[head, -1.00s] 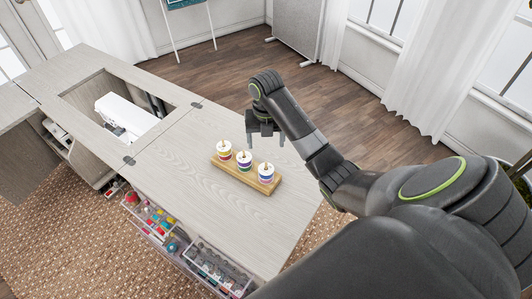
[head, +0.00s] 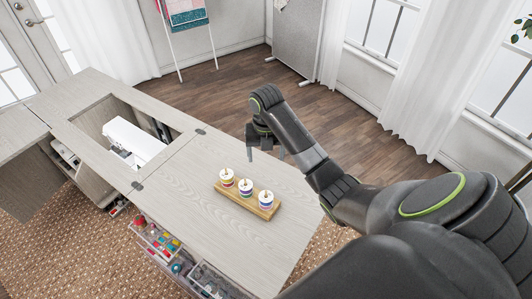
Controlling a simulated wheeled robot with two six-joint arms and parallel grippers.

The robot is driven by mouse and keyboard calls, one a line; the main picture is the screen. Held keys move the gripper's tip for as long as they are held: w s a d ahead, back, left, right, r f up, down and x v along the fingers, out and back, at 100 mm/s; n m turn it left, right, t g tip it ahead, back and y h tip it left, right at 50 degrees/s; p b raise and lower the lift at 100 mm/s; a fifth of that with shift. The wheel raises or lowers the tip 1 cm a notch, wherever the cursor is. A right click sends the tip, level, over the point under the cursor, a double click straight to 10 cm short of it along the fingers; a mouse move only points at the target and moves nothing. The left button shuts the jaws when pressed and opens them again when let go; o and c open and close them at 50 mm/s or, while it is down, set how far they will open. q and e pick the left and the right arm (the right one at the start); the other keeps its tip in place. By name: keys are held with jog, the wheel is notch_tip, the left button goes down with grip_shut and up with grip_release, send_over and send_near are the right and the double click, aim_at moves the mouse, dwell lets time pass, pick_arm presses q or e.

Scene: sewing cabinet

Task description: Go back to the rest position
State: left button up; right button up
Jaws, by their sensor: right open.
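My right gripper (head: 265,154) is open and empty, pointing down above the far edge of the cabinet top (head: 190,185). It is behind the wooden spool rack (head: 233,200) in the picture and apart from it. The rack holds three thread spools in a row: a left one (head: 227,178), a middle one (head: 245,188) and a right one (head: 266,200). All three stand upright with white tops and coloured thread. My left gripper is out of view.
A white sewing machine (head: 132,140) sits in the cabinet's recessed opening to the left. Open drawers (head: 160,240) with coloured sewing items stick out at the front. A drying rack (head: 188,30) and a grey panel (head: 298,35) stand at the back. Wooden floor behind the cabinet is clear.

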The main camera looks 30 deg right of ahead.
jog(key=shift+f, duration=0.1)
dwell(0.4)
jog(key=s+a+f+m+t, duration=0.1)
jog(key=s+f+m, duration=0.3)
jog(key=s+m, duration=0.3)
jog(key=s+a+f+m+t, duration=0.1)
jog(key=s+f+m, duration=0.3)
jog(key=s+m, duration=0.3)
jog(key=s+r+m+t+h, duration=0.2)
jog(key=s+r+m, duration=0.1)
jog(key=s+m, duration=1.35)
notch_tip(320, 180, down, 31)
jog(key=d+g+b, duration=0.1)
jog(key=g+b, duration=0.1)
jog(key=b, duration=0.5)
jog(key=s+f+b, duration=0.3)
jog(key=s+f, duration=0.4)
jog(key=f, duration=0.4)
jog(key=s+a+f+y+b, duration=0.1)
jog(key=s+f+b, duration=0.2)
jog(key=s+f, duration=0.4)
notch_tip(320, 180, down, 4)
jog(key=shift+s+a+r+g, duration=0.1)
jog(key=shift+s+a+g, duration=0.05)
jog(key=shift+s+g, duration=0.25)
